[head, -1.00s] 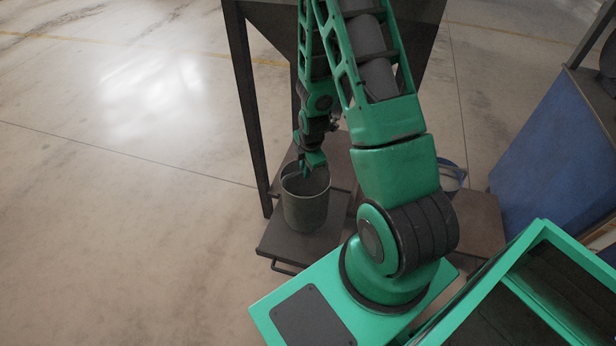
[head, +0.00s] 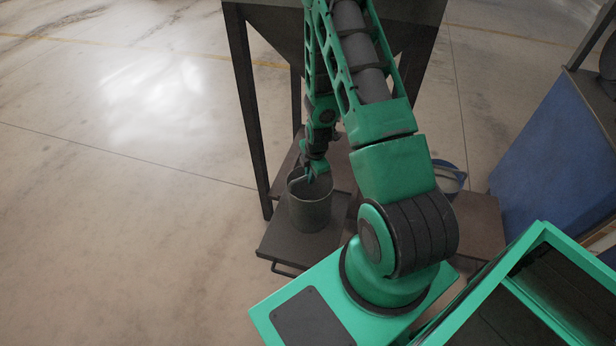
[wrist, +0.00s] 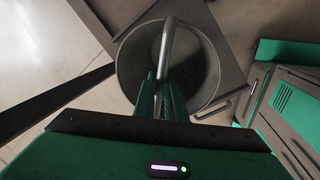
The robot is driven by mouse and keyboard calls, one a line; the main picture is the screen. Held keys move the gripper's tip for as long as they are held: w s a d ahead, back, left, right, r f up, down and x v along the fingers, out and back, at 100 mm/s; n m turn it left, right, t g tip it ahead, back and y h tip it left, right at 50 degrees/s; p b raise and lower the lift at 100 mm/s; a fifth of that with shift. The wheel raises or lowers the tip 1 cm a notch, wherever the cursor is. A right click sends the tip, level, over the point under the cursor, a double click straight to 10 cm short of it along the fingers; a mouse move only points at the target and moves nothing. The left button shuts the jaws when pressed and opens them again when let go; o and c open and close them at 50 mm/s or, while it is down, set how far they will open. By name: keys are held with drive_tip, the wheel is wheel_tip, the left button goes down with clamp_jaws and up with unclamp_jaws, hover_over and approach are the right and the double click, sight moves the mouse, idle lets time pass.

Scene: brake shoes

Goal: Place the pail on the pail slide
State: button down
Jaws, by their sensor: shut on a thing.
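The pail (head: 311,208) is a dark grey metal bucket, upright, in the middle of the head view. My gripper (head: 316,172) is at its top and is shut on the pail's handle. In the wrist view the handle (wrist: 168,45) stands up between the fingers (wrist: 161,98), above the pail's round opening (wrist: 196,60). The pail slide (head: 286,243) is a flat dark plate with a front bar handle, under the hopper. The pail appears over this plate; I cannot tell whether its base touches it.
A dark hopper (head: 268,22) on legs (head: 247,110) stands behind and around the slide. Another pail with a blue rim (head: 449,178) is right of my arm. A blue cabinet (head: 550,150) stands at the right. The floor on the left is clear.

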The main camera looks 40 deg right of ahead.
drive_tip(key=c, duration=1.8)
unclamp_jaws()
drive_tip(key=s+d+r+m, duration=0.1)
drive_tip(key=s+r+m, duration=0.15)
drive_tip(key=r, duration=0.75)
drive_tip(key=s+r+m, duration=0.2)
drive_tip(key=s+r, duration=0.1)
drive_tip(key=r, duration=0.8)
drive_tip(key=s+a+r+m, duration=0.1)
drive_tip(key=s+r+m, duration=0.5)
drive_tip(key=s, duration=0.1)
drive_tip(key=s+a+r+m+g, duration=0.1)
drive_tip(key=s+r+m, duration=0.5)
drive_tip(key=s+r, duration=0.1)
drive_tip(key=s+a+r+m+g, duration=0.1)
drive_tip(key=s+a+r+m, duration=0.1)
drive_tip(key=s+r+m, duration=0.4)
drive_tip(key=shift+s+a+r+m, duration=0.1)
drive_tip(key=shift+s+r+m, duration=0.1)
drive_tip(key=shift+s, duration=0.55)
drive_tip(key=shift+s+r+m, duration=0.1)
drive_tip(key=shift+s+r, duration=0.1)
drive_tip(key=shift+s, duration=0.55)
